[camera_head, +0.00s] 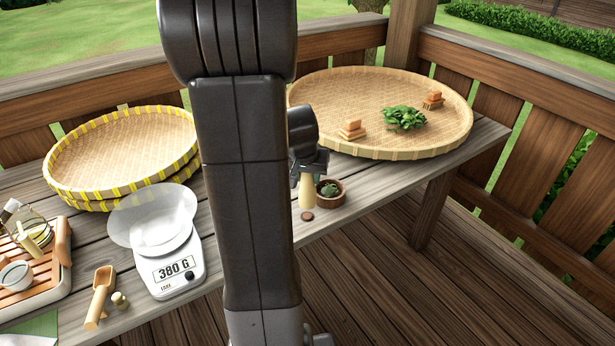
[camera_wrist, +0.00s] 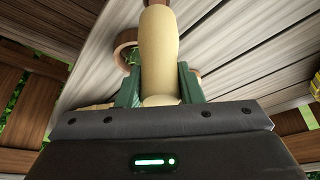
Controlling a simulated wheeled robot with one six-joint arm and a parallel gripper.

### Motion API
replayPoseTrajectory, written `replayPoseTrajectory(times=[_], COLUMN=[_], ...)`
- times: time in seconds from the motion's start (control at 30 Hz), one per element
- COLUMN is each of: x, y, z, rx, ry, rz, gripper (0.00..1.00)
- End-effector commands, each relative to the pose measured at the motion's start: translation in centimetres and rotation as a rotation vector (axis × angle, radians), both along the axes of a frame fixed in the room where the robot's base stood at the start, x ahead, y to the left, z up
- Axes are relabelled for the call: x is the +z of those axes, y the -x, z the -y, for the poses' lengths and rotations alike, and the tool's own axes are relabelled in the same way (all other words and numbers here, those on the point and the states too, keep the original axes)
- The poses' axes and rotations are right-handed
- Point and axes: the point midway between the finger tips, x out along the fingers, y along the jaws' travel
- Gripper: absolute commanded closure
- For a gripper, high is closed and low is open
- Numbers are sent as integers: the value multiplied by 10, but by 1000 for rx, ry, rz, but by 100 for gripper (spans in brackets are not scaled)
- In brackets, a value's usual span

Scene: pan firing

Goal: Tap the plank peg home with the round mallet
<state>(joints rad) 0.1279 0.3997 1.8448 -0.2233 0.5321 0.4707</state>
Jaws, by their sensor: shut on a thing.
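My gripper (camera_head: 307,166) is shut on a pale yellow round mallet (camera_head: 306,192), which hangs down over the near right part of the plank table. The mallet also shows in the wrist view (camera_wrist: 158,45), between the two green fingers of my gripper (camera_wrist: 158,88). A small round reddish-brown peg top (camera_head: 307,216) shows on the planks just below the mallet's lower end. I cannot tell whether mallet and peg touch. In the wrist view the peg is mostly hidden behind the right finger.
A small wooden bowl (camera_head: 341,199) with green leaves stands close beside the mallet on the right. A big woven tray (camera_head: 375,153) lies behind it. A scale (camera_head: 181,274), yellow-rimmed trays (camera_head: 72,196) and a wooden scoop (camera_head: 100,294) are on the left. My arm hides the table's middle.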

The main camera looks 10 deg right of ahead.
Motion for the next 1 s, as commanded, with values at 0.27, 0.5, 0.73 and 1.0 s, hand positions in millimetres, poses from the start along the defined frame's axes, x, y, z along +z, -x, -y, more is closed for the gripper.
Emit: replayPoseTrajectory(times=[0.27,0.5,0.73,1.0], x=[12,3,-34,-45], y=[0,0,0,0], z=[0,0,0,0], rx=[0,0,0,-1], ry=[0,0,0,-1], rz=[1,0,0,1], gripper=[100,100,100,100])
